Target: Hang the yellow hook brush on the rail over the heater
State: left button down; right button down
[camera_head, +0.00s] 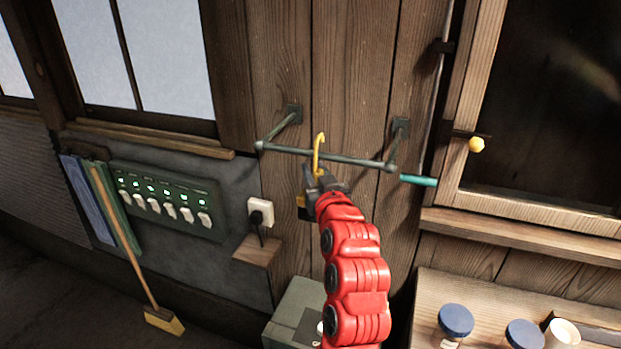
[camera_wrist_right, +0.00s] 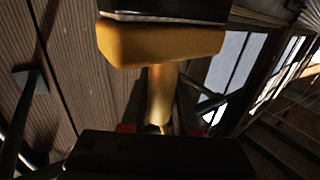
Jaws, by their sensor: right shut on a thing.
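The yellow hook brush shows its thin hook (camera_head: 319,150) in the head view, standing upright at the rail (camera_head: 345,159) and reaching above its front bar. I cannot tell whether the hook is over the bar or only in front of it. My right gripper (camera_head: 325,186) is shut on the brush just below the bar. In the right wrist view the brush's yellow block (camera_wrist_right: 160,42) and handle (camera_wrist_right: 160,95) are close to the camera, with dark bristles at the top edge. A grey box (camera_head: 293,308), perhaps the heater, stands below the rail, partly behind my arm. My left gripper is not in view.
The rail's brackets (camera_head: 400,127) stick out from the plank wall. A teal-handled rod (camera_head: 418,181) hangs near the rail's right end. A socket with a plug (camera_head: 260,213) and a switch panel (camera_head: 165,200) are left. A bench with blue-lidded jars (camera_head: 456,319) is lower right.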

jog(key=shift+w+d+f+b, duration=0.1)
jog(key=shift+w+f+b, duration=0.15)
jog(key=shift+f+b, duration=0.3)
jog(key=shift+w+d+f+b, duration=0.1)
jog(key=shift+w+f+b, duration=0.2)
jog(key=shift+f, duration=0.45)
jog(key=c, duration=0.6)
grip_release()
jog(key=shift+s, duration=0.1)
